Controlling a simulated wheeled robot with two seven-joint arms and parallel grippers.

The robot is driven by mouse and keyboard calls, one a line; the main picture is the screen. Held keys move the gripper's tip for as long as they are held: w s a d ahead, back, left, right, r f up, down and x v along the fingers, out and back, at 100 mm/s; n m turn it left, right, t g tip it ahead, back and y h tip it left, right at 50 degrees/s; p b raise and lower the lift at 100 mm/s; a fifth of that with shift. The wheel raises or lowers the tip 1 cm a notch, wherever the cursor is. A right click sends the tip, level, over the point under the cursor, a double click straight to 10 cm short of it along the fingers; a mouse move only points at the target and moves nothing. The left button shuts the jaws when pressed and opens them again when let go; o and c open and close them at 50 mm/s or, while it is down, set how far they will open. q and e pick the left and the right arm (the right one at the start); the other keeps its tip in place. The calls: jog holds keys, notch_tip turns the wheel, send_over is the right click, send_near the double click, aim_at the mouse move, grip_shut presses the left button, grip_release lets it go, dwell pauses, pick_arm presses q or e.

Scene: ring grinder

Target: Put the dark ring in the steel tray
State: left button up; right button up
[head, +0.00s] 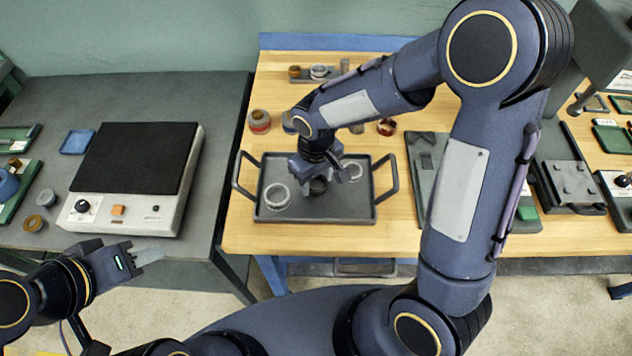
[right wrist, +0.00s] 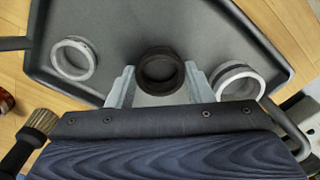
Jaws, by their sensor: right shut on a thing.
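The steel tray (head: 345,207) is a dark grey tray with a handle at each end, on the wooden table. The dark ring (right wrist: 160,88) is between the fingers of my right gripper (right wrist: 160,85), which is shut on it. In the head view the dark ring (head: 318,187) shows under my right gripper (head: 319,181), over the tray's middle. Whether the ring touches the tray floor I cannot tell. A pale ring (right wrist: 74,59) lies in the tray to the left and another (right wrist: 238,82) to the right. My left gripper (head: 148,256) is empty, in front of the grey bench.
A flat device with a black top (head: 135,158) stands on the grey bench at left. Small jars and rings, including a red-banded jar (head: 260,122), stand behind the tray. A grey fixture board (head: 428,170) lies right of the tray. My right arm covers part of the table.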

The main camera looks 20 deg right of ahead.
jog(key=shift+r, duration=0.1)
jog(key=shift+f, duration=0.25)
jog(key=o, duration=1)
jog(key=shift+r, duration=0.1)
jog(key=shift+o, duration=0.2)
